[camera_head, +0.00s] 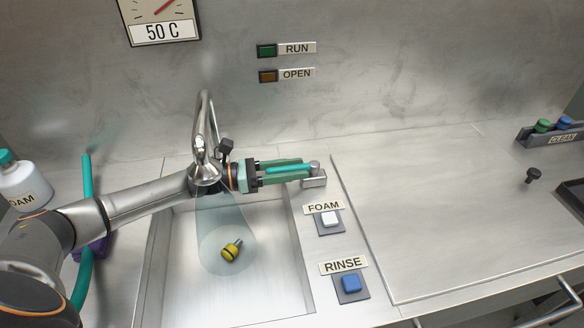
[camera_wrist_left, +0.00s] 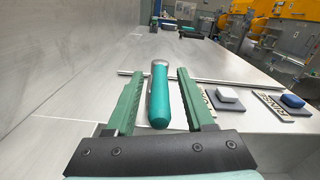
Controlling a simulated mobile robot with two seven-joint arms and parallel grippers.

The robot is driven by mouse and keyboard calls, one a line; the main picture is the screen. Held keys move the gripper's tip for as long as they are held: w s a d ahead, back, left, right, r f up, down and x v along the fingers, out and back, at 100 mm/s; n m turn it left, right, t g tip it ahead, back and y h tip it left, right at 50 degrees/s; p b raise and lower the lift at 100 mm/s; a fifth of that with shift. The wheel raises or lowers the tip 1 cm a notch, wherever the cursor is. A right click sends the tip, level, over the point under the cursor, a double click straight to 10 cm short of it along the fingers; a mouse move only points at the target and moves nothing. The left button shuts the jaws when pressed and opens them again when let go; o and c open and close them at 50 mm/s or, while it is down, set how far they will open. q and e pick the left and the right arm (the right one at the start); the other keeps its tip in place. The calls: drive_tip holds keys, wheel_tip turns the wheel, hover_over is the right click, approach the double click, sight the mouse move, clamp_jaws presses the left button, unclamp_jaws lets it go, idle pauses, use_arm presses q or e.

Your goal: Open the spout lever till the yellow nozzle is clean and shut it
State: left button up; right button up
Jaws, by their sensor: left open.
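The spout lever, a teal handle on a metal pivot (camera_head: 314,176), stands right of the sink. My left gripper (camera_head: 296,169) is open around the lever. In the left wrist view the teal handle (camera_wrist_left: 159,108) lies between the two open fingers, with a gap on each side. The yellow nozzle (camera_head: 231,251) lies in the sink under the metal spout (camera_head: 204,140). A pale translucent cone of water falls from the spout over it. The nozzle has a dark band; whether dirt is on it is too small to tell. My right gripper is not in view.
The sink (camera_head: 180,290) is below my left arm. Right of it are the white FOAM button (camera_head: 330,218) and blue RINSE button (camera_head: 350,283). A foam bottle (camera_head: 22,188) stands at left. A CLEAN rack (camera_head: 550,133) is at far right. The right counter is mostly clear.

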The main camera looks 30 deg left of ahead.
use_arm(q)
clamp_jaws()
idle(0.3)
idle(1.1)
